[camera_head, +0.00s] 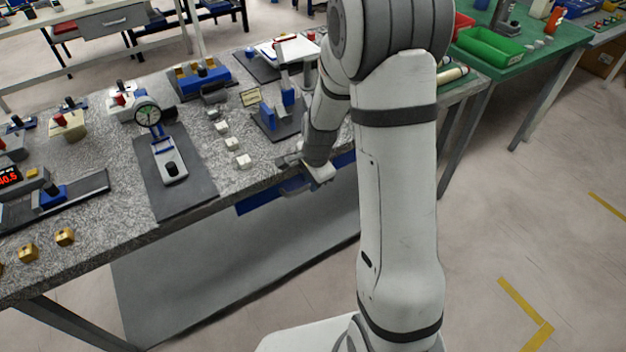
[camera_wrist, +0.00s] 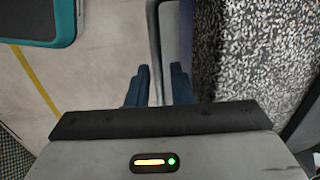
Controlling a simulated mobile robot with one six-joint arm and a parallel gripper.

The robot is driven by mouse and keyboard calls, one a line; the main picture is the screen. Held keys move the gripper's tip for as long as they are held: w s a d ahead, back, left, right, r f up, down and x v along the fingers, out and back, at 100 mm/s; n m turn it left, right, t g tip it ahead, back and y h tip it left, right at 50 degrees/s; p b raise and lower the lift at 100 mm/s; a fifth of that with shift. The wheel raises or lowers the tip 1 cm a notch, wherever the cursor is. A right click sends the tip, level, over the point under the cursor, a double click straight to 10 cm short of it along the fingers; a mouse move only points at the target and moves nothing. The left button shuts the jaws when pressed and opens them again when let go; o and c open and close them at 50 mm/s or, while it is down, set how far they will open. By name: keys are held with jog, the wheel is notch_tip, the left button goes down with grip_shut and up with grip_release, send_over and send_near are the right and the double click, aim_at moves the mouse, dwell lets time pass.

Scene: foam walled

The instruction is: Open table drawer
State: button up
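The table drawer (camera_head: 255,201) has a blue front under the near edge of the speckled grey table (camera_head: 225,205). Its front looks about flush with the table edge, and my arm hides part of it. A grey handle (camera_head: 297,188) sticks out from the front. My gripper (camera_head: 305,178) is at the drawer front beside the handle, partly hidden by my own wrist. In the wrist view my two blue fingers (camera_wrist: 160,86) stand apart, with a thin grey bar (camera_wrist: 154,45), seemingly the handle, running up between them. I cannot tell whether they touch it.
A dial gauge stand (camera_head: 165,160), small white blocks (camera_head: 243,161) and a blue fixture (camera_head: 280,118) stand on the tabletop. A grey panel (camera_head: 230,270) lies low beneath the table. A green table (camera_head: 490,75) with a green bin stands at the right. The floor at the right is clear.

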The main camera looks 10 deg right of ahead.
jog(key=shift+f, duration=0.25)
jog(key=shift+c, duration=0.2)
grip_shut()
jog(key=shift+r, duration=0.1)
jog(key=shift+w, duration=0.15)
